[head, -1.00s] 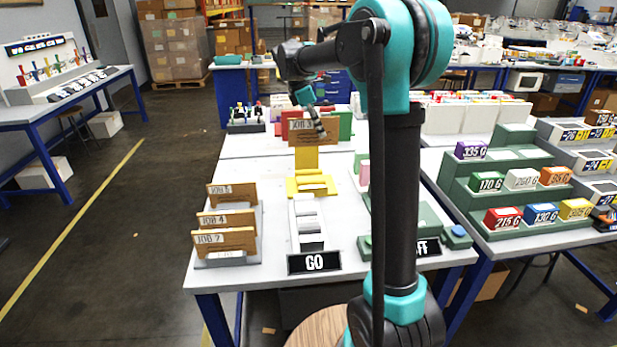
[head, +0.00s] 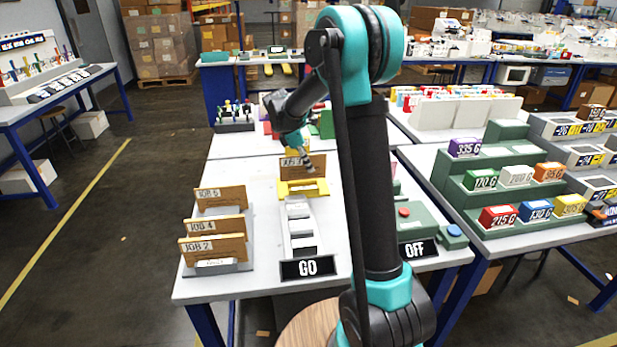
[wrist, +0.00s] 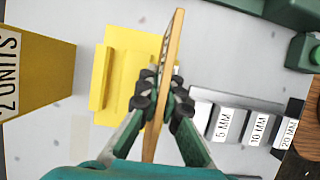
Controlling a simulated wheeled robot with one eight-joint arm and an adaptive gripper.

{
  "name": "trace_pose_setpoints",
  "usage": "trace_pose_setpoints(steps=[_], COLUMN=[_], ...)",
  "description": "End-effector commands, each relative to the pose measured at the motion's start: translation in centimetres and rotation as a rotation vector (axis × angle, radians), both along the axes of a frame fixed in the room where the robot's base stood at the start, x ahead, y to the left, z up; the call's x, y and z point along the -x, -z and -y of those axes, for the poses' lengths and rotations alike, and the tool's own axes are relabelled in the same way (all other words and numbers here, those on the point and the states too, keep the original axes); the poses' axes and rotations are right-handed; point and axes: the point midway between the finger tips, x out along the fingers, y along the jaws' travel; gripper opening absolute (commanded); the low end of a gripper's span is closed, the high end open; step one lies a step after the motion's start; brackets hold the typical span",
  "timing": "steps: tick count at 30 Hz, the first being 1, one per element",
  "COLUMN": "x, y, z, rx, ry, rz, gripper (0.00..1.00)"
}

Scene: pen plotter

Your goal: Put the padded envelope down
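My gripper (wrist: 160,95) is shut on a thin tan padded envelope (wrist: 163,85), seen edge-on between its fingers in the wrist view. In the head view the envelope (head: 303,168) is upright with its label facing me. It is just above or at the yellow holder (head: 318,187) on the white table; I cannot tell if they touch. In the wrist view the yellow holder (wrist: 118,75) is behind and left of the envelope. Several similar envelopes marked JOB 5, JOB 4 (head: 216,226) and JOB 2 stand in a grey rack at the left.
A column of white keys (head: 300,228) runs from the holder to the GO sign (head: 307,268). A green box with a red button (head: 404,212) is at the right. A yellow block marked 2 UNITS (wrist: 35,70) is near the holder. Bare white tabletop lies left of the keys.

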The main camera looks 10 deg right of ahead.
Motion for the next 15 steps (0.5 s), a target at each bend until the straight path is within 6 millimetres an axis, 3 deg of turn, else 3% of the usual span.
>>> trace_pose_setpoints(steps=[15], x=[0.0], y=[4.7], z=[0.0], rx=[0.0], ry=[0.0], rz=[0.0], gripper=[0.0])
